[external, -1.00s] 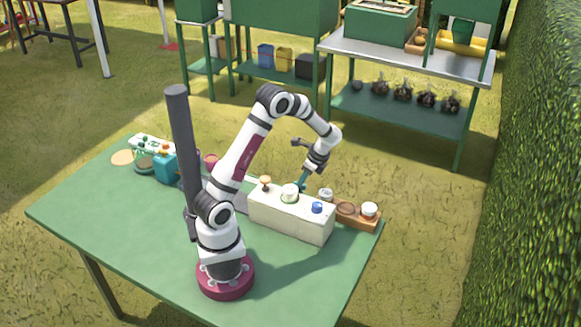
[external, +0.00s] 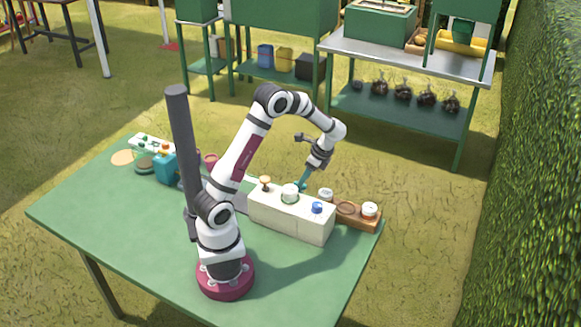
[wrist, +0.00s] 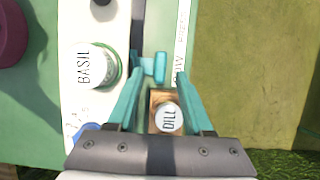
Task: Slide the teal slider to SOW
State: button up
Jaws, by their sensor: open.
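The teal slider (wrist: 158,68) shows in the wrist view as a small knob on the side of the cream box (wrist: 85,20), beside a dark slot. A white label strip (wrist: 182,35) runs alongside it, with lettering partly readable as "OW" near my right finger. My gripper (wrist: 161,76) is open, with its teal fingers on either side of the slider knob. I cannot tell whether either finger touches it. In the external view my gripper (external: 303,181) is low behind the cream box (external: 290,215), which hides the slider.
A white-lidded BASIL jar (wrist: 92,66) and a blue knob (wrist: 88,129) are on the box top. A DILL jar (wrist: 168,117) in a wooden tray (external: 358,224) lies close below the fingers. The table's front (external: 130,245) is clear.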

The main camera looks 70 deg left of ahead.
jog(key=v, duration=1.3)
jog(key=shift+r, duration=0.3)
jog(key=shift+d, duration=0.15)
